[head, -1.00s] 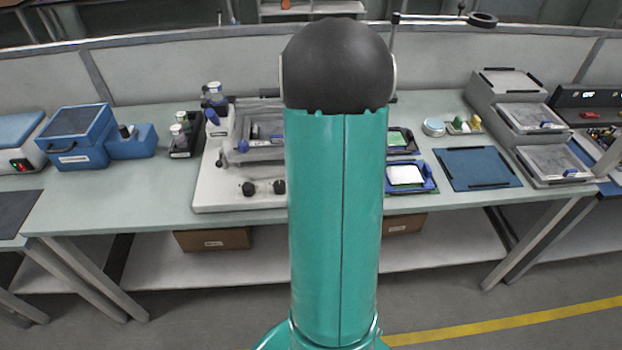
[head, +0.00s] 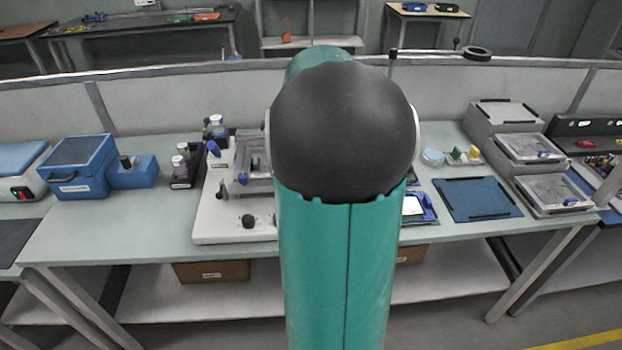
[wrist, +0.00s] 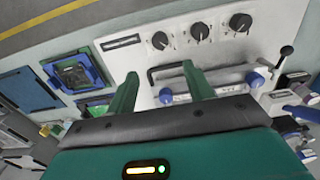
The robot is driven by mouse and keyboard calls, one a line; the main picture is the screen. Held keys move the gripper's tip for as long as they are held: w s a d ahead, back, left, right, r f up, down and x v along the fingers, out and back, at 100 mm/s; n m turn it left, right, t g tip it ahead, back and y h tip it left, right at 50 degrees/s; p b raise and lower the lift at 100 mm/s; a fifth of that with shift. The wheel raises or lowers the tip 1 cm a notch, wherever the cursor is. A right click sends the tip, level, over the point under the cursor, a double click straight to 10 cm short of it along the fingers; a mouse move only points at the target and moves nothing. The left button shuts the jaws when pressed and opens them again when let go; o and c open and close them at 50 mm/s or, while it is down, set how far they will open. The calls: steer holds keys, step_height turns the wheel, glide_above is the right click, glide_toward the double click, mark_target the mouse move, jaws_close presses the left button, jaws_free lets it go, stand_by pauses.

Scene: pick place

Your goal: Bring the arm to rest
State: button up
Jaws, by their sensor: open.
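My arm, teal with a dark rounded joint, stands in the middle of the head view and hides my gripper there. My gripper (wrist: 163,84) shows in the wrist view with its two green fingers apart and nothing between them. It is over a white bench device (wrist: 200,35) with dark knobs and a dark handle; I cannot tell the height. The same device (head: 218,222) is partly hidden behind my arm in the head view.
A blue box (head: 82,168) and dark bottle rack (head: 185,165) stand left on the bench. A blue mat (head: 477,199) and grey stacked trays (head: 550,195) are at right. A blue-framed tray (head: 424,207) is beside my arm. The bench's front left is clear.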

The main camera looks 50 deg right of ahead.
stand_by(0.5)
steer(key=w+a+r+n+t+h, duration=0.1)
steer(key=a+r+n+t, duration=0.2)
steer(key=a, duration=1)
steer(key=w+a+r+n, duration=0.1)
steer(key=a+r+n, duration=0.25)
steer(key=a, duration=0.95)
steer(key=s+a+n+t+y, duration=0.1)
steer(key=s+a, duration=0.4)
steer(key=a, duration=0.5)
steer(key=shift+r+n+t, duration=0.3)
steer(key=shift+n+t, duration=0.5)
steer(key=shift+n, duration=0.35)
